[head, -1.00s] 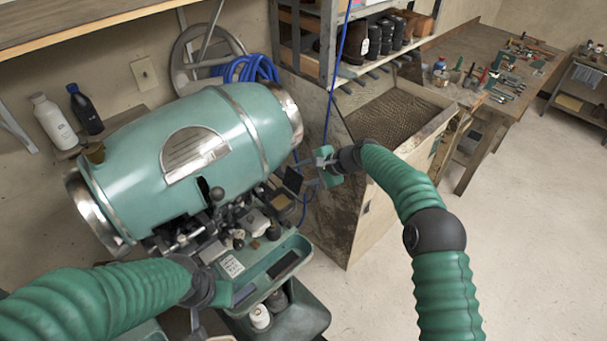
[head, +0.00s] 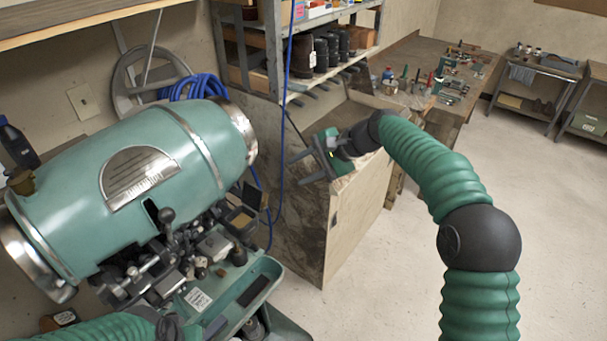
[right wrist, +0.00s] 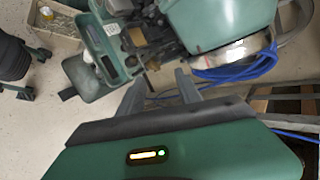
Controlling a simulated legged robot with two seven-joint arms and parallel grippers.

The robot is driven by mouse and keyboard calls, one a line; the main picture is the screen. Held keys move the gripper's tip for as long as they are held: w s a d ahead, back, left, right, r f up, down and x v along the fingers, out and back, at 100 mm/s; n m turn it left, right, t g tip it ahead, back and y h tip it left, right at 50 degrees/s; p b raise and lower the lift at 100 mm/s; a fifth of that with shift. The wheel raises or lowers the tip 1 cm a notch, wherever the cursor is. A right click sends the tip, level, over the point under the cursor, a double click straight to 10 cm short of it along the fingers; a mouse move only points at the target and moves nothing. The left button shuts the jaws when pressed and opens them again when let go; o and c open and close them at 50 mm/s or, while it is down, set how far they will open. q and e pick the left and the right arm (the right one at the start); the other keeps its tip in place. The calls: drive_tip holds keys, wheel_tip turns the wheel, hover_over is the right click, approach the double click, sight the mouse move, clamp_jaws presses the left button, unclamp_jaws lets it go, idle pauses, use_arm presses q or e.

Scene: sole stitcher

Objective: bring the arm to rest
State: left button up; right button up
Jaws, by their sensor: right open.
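My right arm comes in from the right in the head view. Its gripper (head: 312,166) is open and empty, in the air in front of the wooden bin, right of the machine. In the right wrist view the two fingers (right wrist: 160,92) stand apart with nothing between them. The green sole stitcher (head: 150,165) stands at the left; its drum and tray also show in the right wrist view (right wrist: 225,22). My left arm shows only as a piece at the lower left of the head view; its gripper cannot be made out.
A wooden bin (head: 352,222) stands close behind the right gripper. A blue cable (head: 285,110) hangs between machine and bin, near the fingers. A shelf with dark boots (head: 325,52) and a workbench with tools (head: 430,85) lie beyond. The floor (head: 560,200) at the right is clear.

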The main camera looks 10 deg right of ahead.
drive_tip(key=shift+d+r, duration=0.1)
drive_tip(key=shift+r, duration=0.1)
